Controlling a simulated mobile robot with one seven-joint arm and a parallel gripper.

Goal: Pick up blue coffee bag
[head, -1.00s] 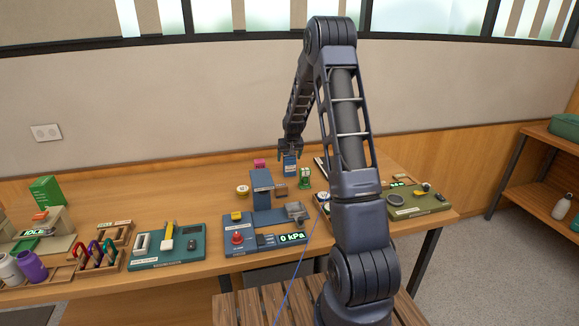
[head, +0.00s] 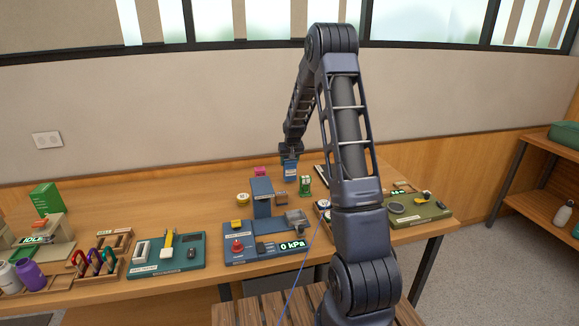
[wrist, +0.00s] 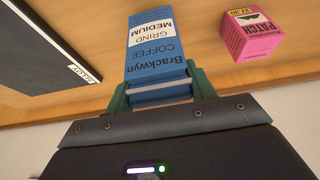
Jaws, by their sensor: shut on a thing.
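The blue coffee bag (wrist: 155,62) carries a "Brackwyn COFFEE GRIND MEDIUM" label in the wrist view. It also shows in the head view (head: 290,172), near the back of the workbench. My gripper (wrist: 160,93) is shut on the bag, with a green finger on each side of its end. In the head view my gripper (head: 290,157) is above the bag and hides its top. I cannot tell whether the bag's base touches the bench.
A pink patch box (wrist: 250,35) stands beside the bag, left of it in the head view (head: 260,172). A green item (head: 305,186) and a blue press (head: 262,200) stand nearer the front. A dark flat board (wrist: 45,45) lies near the bag.

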